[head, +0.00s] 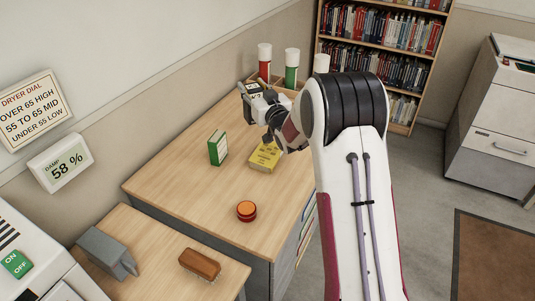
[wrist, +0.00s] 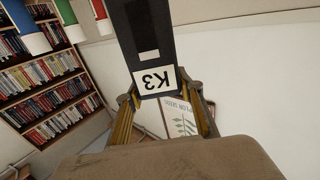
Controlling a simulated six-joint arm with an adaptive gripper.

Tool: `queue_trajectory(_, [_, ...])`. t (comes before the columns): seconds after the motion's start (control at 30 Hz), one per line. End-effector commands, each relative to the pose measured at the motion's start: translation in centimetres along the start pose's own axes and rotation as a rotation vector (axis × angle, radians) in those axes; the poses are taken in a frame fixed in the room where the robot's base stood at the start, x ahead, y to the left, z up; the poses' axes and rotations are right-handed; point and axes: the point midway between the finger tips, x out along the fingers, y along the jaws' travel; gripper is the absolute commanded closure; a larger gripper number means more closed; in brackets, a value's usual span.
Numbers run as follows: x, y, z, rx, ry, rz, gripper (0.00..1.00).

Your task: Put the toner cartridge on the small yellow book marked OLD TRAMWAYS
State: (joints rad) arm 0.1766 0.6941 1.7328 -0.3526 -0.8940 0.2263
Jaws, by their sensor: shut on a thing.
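The toner cartridge, a dark block with a white K3 label, is held in my gripper (wrist: 165,104). In the wrist view the cartridge (wrist: 143,32) rises between the two fingers, and its far end is cut off by the frame. In the head view the cartridge (head: 252,88) is at the end of my gripper (head: 263,103), and appears above the desk's far part. The small yellow book (head: 265,155) lies flat on the wooden desk, nearer the camera than my gripper; its right edge is partly behind my arm. Its print is too small to read for certain.
Red (head: 264,64) and green (head: 291,67) white-capped bottles stand at the back. An orange-red round thing (head: 246,211) sits toward the front. A brown brush (head: 200,264) lies on the lower table.

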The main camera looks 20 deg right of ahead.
Motion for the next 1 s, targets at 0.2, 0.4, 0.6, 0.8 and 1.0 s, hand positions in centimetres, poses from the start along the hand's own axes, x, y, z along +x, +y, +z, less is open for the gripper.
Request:
queue_trajectory(0.2, [-0.7,4.8,0.0,0.002,-0.004,0.099,1.0])
queue_trajectory(0.4, [-0.7,4.7,2.9,0.002,-0.006,0.098,1.0])
queue_trajectory(0.6, [-0.7,4.7,4.7,0.002,-0.006,0.097,1.0])
queue_trajectory(0.8, [-0.7,4.7,5.1,0.001,-0.004,0.096,1.0])
queue_trajectory(1.0, [-0.7,4.7,5.1,0.001,-0.004,0.096,1.0])
